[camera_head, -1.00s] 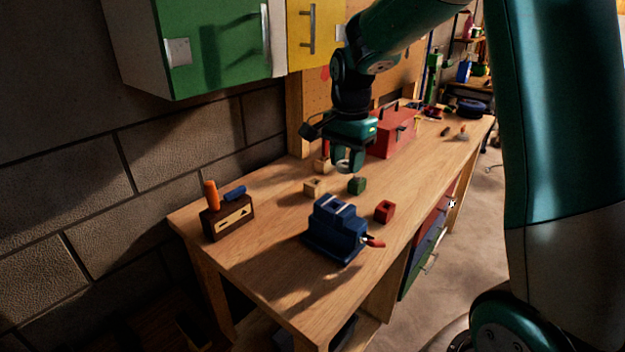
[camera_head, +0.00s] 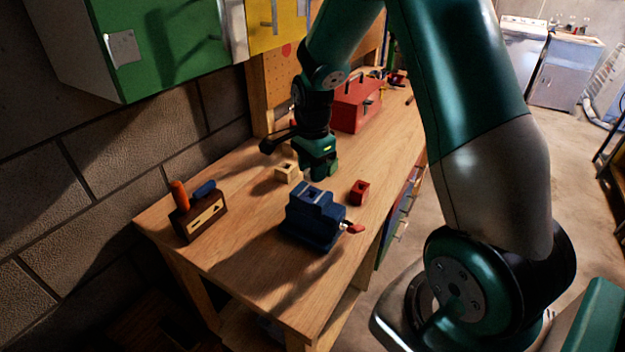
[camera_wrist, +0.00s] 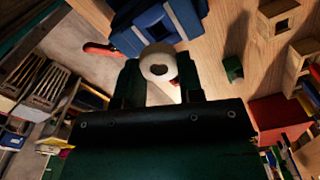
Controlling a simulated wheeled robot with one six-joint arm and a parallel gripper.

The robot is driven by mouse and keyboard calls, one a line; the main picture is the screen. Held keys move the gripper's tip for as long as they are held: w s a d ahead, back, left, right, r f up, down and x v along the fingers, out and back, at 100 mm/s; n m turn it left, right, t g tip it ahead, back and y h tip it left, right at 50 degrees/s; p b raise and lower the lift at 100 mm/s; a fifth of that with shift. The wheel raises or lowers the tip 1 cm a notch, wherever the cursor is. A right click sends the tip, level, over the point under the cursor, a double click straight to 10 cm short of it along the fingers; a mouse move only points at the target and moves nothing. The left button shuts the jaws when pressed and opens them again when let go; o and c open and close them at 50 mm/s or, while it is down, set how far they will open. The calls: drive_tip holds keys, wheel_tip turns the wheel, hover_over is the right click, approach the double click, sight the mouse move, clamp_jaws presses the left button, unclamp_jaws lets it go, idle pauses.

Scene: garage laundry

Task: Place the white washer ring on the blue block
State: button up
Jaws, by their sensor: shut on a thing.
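The white washer ring (camera_wrist: 152,59) sits between the two fingers of my gripper (camera_wrist: 158,80) in the wrist view, with its hole facing the camera. My gripper is shut on it. In the head view my gripper (camera_head: 320,172) points down just behind the blue block, and the ring cannot be made out there. The blue block (camera_head: 313,222) is a dark blue, vise-like body with a red handle, standing on the bench. In the wrist view the blue block (camera_wrist: 128,40) lies just beyond the ring, which partly covers it. I cannot tell the gap between them.
A red block (camera_head: 360,193) stands right of the blue block, a wooden block (camera_head: 287,173) behind it. A green block (camera_wrist: 232,68) shows in the wrist view. A tool holder (camera_head: 200,218) stands left, a red toolbox (camera_head: 352,112) behind. The bench front (camera_head: 265,275) is clear.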

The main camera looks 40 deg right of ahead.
drive_tip(key=shift+f+p, duration=0.4)
drive_tip(key=shift+f, duration=1.95)
drive_tip(key=shift+f, duration=0.15)
drive_tip(key=o, duration=0.9)
